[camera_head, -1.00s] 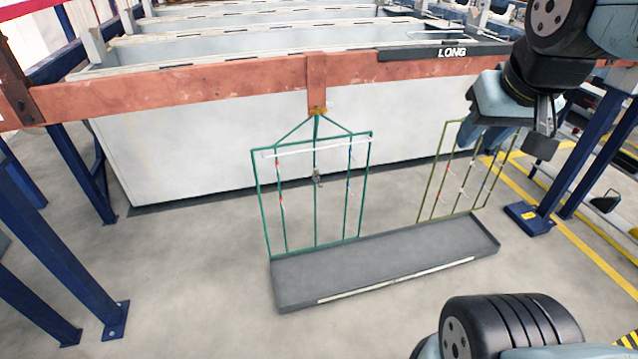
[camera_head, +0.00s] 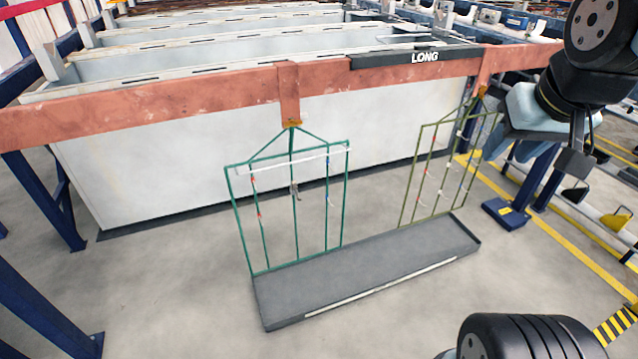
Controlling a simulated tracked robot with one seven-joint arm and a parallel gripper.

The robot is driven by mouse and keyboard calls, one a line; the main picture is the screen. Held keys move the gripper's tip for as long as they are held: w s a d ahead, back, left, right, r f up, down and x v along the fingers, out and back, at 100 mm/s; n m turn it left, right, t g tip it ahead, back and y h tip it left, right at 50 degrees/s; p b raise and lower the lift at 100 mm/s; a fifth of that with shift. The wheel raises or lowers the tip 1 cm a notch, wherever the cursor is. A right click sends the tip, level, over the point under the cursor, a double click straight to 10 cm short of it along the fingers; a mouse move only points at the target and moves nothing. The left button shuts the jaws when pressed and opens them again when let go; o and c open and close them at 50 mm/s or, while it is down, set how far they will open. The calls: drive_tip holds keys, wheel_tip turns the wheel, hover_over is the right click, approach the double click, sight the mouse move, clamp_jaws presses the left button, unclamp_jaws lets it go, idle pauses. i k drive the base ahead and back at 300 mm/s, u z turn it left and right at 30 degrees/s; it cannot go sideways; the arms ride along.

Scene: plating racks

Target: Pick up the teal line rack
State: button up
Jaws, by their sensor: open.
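The teal line rack (camera_head: 296,205) is a thin green-teal wire frame with a pointed top. It hangs from a hook on the copper-coloured rail, left of centre, over the back left end of a grey tray. A white bar crosses its upper part, and small red and white pieces hang on its wires. My gripper (camera_head: 573,165) is at the upper right, well to the right of the teal rack and apart from it. It is open and nothing shows in it.
An olive rack (camera_head: 429,178) hangs further right, nearer my gripper. The grey tray (camera_head: 365,275) lies below both racks. The copper rail (camera_head: 190,98) runs in front of white tanks marked LONG. Blue posts (camera_head: 45,300) stand at left.

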sight(288, 70)
drive_tip(key=u, duration=0.8)
drive_tip(key=i, duration=0.1)
drive_tip(key=z, duration=2.35)
drive_tip(key=k, duration=1.5)
drive_tip(key=u, duration=1.45)
drive_tip(key=i, duration=1)
drive_tip(key=z, duration=0.15)
